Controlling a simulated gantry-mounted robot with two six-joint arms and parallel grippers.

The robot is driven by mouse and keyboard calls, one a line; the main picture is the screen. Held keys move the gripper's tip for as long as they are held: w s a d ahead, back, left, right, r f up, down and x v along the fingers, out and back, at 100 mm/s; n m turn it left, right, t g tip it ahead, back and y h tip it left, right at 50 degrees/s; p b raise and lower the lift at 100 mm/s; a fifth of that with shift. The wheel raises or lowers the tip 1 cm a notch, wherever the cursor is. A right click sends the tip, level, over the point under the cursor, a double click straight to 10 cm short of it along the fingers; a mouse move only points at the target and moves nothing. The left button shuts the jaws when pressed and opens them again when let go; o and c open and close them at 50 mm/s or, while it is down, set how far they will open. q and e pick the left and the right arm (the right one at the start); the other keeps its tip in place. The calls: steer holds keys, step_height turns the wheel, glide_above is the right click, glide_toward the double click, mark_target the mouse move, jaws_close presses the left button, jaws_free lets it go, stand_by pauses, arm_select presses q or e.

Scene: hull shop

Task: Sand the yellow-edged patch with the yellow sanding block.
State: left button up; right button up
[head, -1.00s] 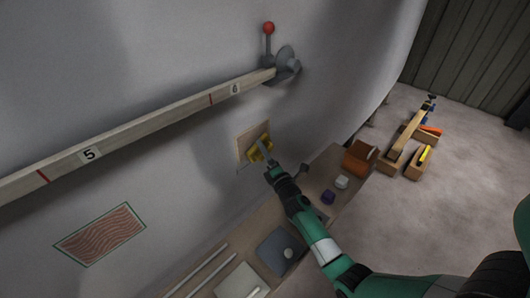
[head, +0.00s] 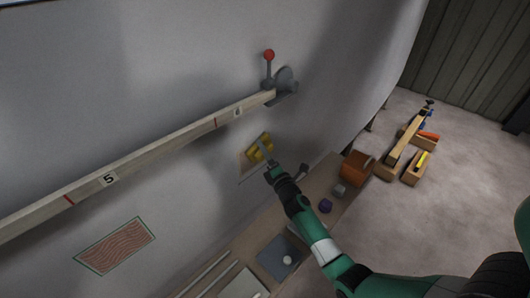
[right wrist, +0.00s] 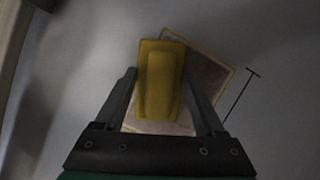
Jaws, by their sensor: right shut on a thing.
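The yellow sanding block (head: 261,149) is held in my right gripper (head: 264,142) at the yellow-edged patch (head: 244,164) on the grey hull wall. In the right wrist view the jaws of my right gripper (right wrist: 160,97) close on both sides of the yellow sanding block (right wrist: 160,75). The block lies over the left and middle part of the yellow-edged patch (right wrist: 207,78) there. The patch's brownish face shows to the block's right and below it. I cannot tell whether the block touches the surface. My left gripper is not in view.
A numbered wooden batten (head: 150,158) runs along the hull above the patch, ending at a red-knobbed clamp (head: 283,78). A green-edged patch (head: 116,245) is lower left. A shelf (head: 320,180) below holds an orange box (head: 356,165), a purple piece (head: 325,206) and a grey plate (head: 279,257).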

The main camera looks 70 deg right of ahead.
steer(key=shift+w+r+p, duration=0.1)
steer(key=shift+r+p, duration=1.55)
steer(key=shift+r, duration=0.05)
step_height(320, 180, down, 7)
steer(key=b, duration=0.6)
steer(key=shift+r, duration=0.15)
steer(key=shift+b, duration=0.3)
step_height(320, 180, down, 6)
steer(key=f+b, duration=0.1)
steer(key=b, duration=0.5)
step_height(320, 180, up, 14)
steer(key=p, duration=1.2)
steer(key=shift+f+p, duration=0.15)
steer(key=shift+p, duration=0.2)
steer(key=shift+f+b, duration=4.8)
steer(key=shift+f, duration=0.15)
steer(key=shift+f, duration=0.1)
steer(key=f+b, duration=0.3)
steer(key=shift+s, duration=0.2)
